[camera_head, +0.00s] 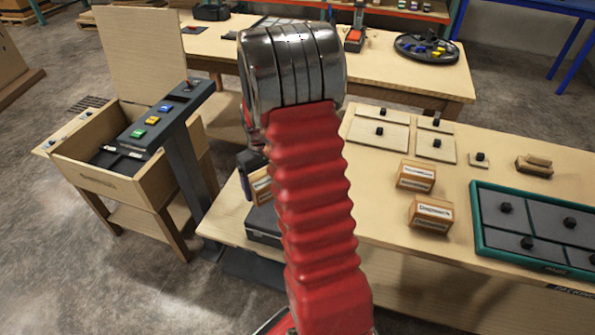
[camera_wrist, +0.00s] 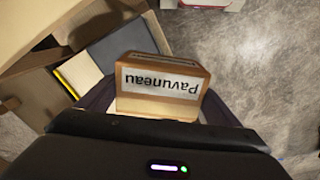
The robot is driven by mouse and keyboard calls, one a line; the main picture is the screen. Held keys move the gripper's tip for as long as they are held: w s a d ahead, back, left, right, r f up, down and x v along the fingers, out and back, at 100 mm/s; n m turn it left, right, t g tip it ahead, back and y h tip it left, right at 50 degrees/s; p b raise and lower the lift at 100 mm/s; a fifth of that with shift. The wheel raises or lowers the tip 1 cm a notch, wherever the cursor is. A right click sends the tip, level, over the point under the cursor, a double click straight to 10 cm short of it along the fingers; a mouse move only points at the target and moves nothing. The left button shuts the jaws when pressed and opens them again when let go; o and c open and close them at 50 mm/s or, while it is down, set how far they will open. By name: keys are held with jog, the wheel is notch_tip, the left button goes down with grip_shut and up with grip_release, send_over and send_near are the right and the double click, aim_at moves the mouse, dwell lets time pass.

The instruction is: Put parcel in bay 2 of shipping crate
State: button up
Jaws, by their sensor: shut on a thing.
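My gripper (camera_wrist: 156,106) is shut on a small brown parcel (camera_wrist: 160,82) whose white label reads "Pavuneau", upside down in the wrist view. In the head view the parcel (camera_head: 262,186) shows partly beside my red-sleeved arm, which hides the rest. A wooden crate (camera_head: 140,190) with its lid raised stands on legs at the left, probably the shipping crate. Dark and pale surfaces show inside it; its bay numbers are not readable. In the wrist view a wooden wall (camera_wrist: 30,92) with grey and cream panels lies left of the parcel.
A dark post with a button panel (camera_head: 150,121) stands against the crate's right side. Two labelled boxes (camera_head: 415,176) (camera_head: 431,214), knobbed wooden lids (camera_head: 378,127) and a teal tray (camera_head: 478,240) occupy the right bench. A round dark tray (camera_head: 410,48) sits on the back bench.

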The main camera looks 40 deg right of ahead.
jog(key=w+a+f, duration=0.2)
jog(key=a+f, duration=0.1)
jog(key=a, duration=0.9)
jog(key=w+a+f+n, duration=0.1)
jog(key=a+f, duration=0.3)
jog(key=a, duration=0.9)
jog(key=shift+w+n, duration=0.3)
jog(key=shift+w, duration=0.1)
jog(key=shift+w, duration=0.1)
